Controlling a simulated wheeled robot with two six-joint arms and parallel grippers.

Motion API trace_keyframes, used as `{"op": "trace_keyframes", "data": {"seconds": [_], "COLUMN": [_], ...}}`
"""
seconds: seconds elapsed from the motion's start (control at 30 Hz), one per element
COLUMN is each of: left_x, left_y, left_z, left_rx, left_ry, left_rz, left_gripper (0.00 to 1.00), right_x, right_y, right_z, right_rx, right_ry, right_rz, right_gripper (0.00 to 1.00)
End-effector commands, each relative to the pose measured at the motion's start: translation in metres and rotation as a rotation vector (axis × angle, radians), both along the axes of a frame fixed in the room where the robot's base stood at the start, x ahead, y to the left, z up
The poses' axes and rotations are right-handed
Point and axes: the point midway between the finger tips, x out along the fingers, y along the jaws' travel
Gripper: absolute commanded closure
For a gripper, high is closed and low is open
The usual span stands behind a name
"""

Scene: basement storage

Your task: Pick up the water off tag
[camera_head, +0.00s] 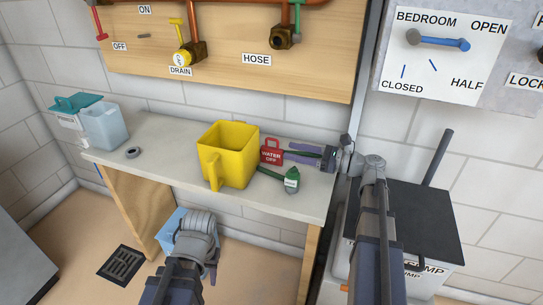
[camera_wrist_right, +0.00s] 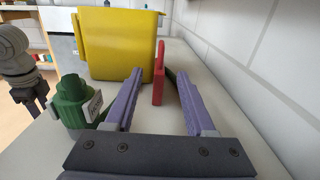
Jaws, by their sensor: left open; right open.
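The red water off tag (camera_head: 271,151) stands upright on the bench, just right of the yellow jug (camera_head: 228,150). In the right wrist view the tag (camera_wrist_right: 160,75) is seen edge-on, ahead between the fingers. My right gripper (camera_head: 296,152) is open and low over the bench, with its fingers pointing left at the tag. The fingers (camera_wrist_right: 155,90) are spread to either side and not closed on it. My left gripper (camera_head: 212,270) is in front of the bench, below its top and away from the tag; its fingers are mostly hidden by its wrist.
A grey ring (camera_head: 133,152) and a pale blue container (camera_head: 104,126) are at the bench's left. The wall is close behind. A pump box (camera_head: 425,225) stands right of the bench.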

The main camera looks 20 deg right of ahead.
Motion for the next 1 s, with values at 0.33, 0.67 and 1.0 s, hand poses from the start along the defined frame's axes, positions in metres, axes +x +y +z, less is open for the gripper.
{"op": "trace_keyframes", "data": {"seconds": [0.33,0.67,1.0], "left_x": [0.0,0.0,0.0], "left_y": [0.0,0.0,0.0], "left_z": [-0.001,-0.007,-0.006], "left_rx": [0.0,0.001,0.001], "left_ry": [0.0,0.0,0.0], "left_rz": [0.0,0.0,0.0], "left_gripper": [0.55,0.55,0.55], "right_x": [0.013,0.033,0.042], "right_y": [0.019,0.049,0.061], "right_z": [-0.001,-0.007,-0.006], "right_rx": [-0.001,-0.001,0.0], "right_ry": [-0.001,-0.001,0.0], "right_rz": [0.001,0.004,0.001], "right_gripper": [0.45,0.45,0.45]}}
